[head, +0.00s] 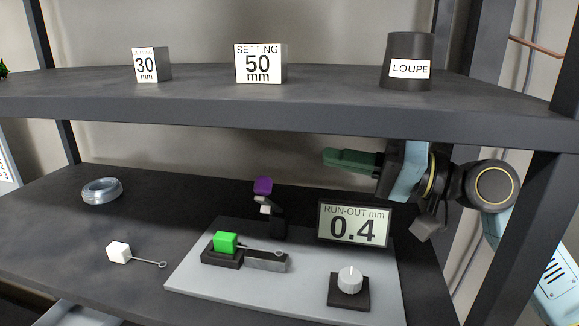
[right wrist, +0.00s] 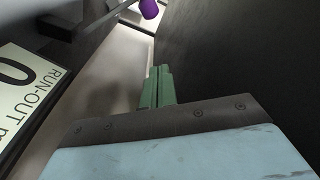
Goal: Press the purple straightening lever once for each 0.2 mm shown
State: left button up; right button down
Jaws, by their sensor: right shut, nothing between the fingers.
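The purple straightening lever (head: 263,186) stands up at the back of the grey base plate (head: 190,277), on a dark post. Its purple tip also shows at the top of the right wrist view (right wrist: 149,8). The display (head: 354,225) reads RUN-OUT mm 0.4; part of it shows in the right wrist view (right wrist: 25,95). My right gripper (head: 326,157) has green fingers, shut and empty. It is above the display, to the right of the lever and higher than it, apart from both. The right wrist view shows the fingers (right wrist: 160,72) together. My left gripper is not in view.
The plate holds a green block (head: 225,242) with a looped wire and a grey knob (head: 350,280). A white block (head: 118,252) and a wire coil (head: 102,191) lie left on the lower shelf. The upper shelf (head: 200,102) overhangs my right gripper and carries setting blocks and a loupe (head: 409,50).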

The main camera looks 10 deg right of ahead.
jog(key=p+x, duration=0.3)
jog(key=x, duration=0.6)
jog(key=s+f, duration=0.1)
jog(key=s+a+f+p, duration=0.1)
jog(key=shift+s+f, duration=0.25)
jog(key=shift+s, duration=0.1)
jog(key=shift+d, duration=0.1)
